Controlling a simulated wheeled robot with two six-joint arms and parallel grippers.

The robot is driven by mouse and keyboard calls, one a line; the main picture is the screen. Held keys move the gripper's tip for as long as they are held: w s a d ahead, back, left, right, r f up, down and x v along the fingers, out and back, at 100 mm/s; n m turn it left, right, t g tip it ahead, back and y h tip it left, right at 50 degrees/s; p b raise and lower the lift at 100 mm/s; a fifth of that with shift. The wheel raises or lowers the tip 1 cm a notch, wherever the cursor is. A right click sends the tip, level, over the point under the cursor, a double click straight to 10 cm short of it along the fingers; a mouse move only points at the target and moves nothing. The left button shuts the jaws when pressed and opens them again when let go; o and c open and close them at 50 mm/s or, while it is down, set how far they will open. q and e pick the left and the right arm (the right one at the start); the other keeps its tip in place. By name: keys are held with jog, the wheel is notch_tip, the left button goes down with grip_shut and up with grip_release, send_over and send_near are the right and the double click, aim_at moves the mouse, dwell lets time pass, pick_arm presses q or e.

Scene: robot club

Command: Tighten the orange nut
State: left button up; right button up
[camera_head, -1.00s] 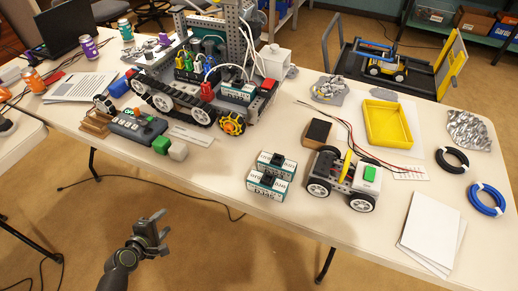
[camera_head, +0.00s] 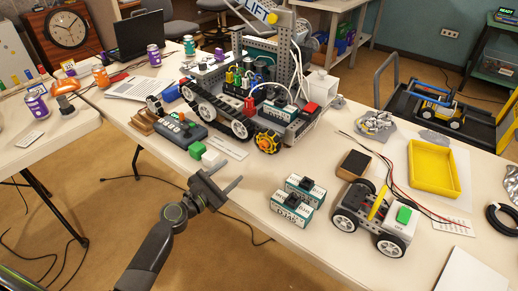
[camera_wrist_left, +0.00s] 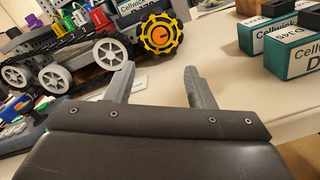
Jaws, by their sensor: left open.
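The wheel also shows at top centre in the left wrist view (camera_wrist_left: 158,33). My left gripper (camera_head: 231,171) is open and empty near the table's front edge, in front of and to the left of the wheel. In the left wrist view its two fingers (camera_wrist_left: 159,68) are apart with nothing between them. My right gripper is not in view.
Two teal battery packs (camera_head: 297,200) and a small white-wheeled car (camera_head: 375,217) stand right of the gripper. A grey control box (camera_head: 168,127) with green and white blocks lies to the left. A yellow tray (camera_head: 433,168) is at the right. Bare table (camera_head: 240,190) lies between gripper and packs.

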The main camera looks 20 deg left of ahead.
aim_at(262, 146)
pick_arm(q)
jog(key=b+x, duration=0.1)
jog(key=x, duration=1.3)
jog(key=shift+a, duration=0.1)
jog(key=c, duration=1)
